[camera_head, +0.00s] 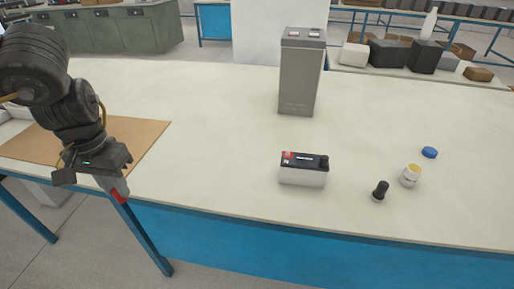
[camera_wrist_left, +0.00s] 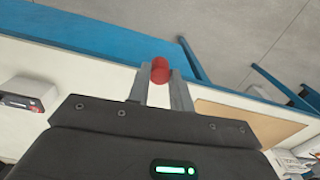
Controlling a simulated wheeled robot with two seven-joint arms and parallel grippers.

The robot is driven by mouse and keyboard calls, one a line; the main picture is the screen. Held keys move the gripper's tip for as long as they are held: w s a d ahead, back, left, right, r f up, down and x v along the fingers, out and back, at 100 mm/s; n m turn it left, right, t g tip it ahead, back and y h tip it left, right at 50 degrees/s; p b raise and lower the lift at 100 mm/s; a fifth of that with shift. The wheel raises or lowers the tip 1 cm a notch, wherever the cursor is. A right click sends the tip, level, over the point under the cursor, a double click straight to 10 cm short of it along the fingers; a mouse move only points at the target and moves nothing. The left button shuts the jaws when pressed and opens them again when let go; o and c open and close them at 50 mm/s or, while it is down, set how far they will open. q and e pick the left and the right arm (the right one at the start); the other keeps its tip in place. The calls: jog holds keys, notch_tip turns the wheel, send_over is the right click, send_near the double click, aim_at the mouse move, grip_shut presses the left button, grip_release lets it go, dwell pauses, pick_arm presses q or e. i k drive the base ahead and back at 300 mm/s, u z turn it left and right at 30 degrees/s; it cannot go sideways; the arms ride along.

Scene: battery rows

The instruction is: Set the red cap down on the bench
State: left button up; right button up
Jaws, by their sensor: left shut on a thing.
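The red cap (camera_head: 118,196) is between the fingertips of my left gripper (camera_head: 115,187). In the left wrist view the red cap (camera_wrist_left: 160,70) sits pinched between both fingers, and the left gripper (camera_wrist_left: 160,76) is shut on it. In the head view the gripper points down at the front edge of the bench (camera_head: 225,150), near the brown mat's right side. The cap's height above the bench or edge is hard to tell. My right gripper is not in view.
A brown mat (camera_head: 140,132) lies at left. The bench between mat and batteries is clear.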

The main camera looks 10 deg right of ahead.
aim_at(332, 147)
jog(key=z, duration=0.55)
jog(key=i, duration=0.75)
jog(key=z, duration=0.75)
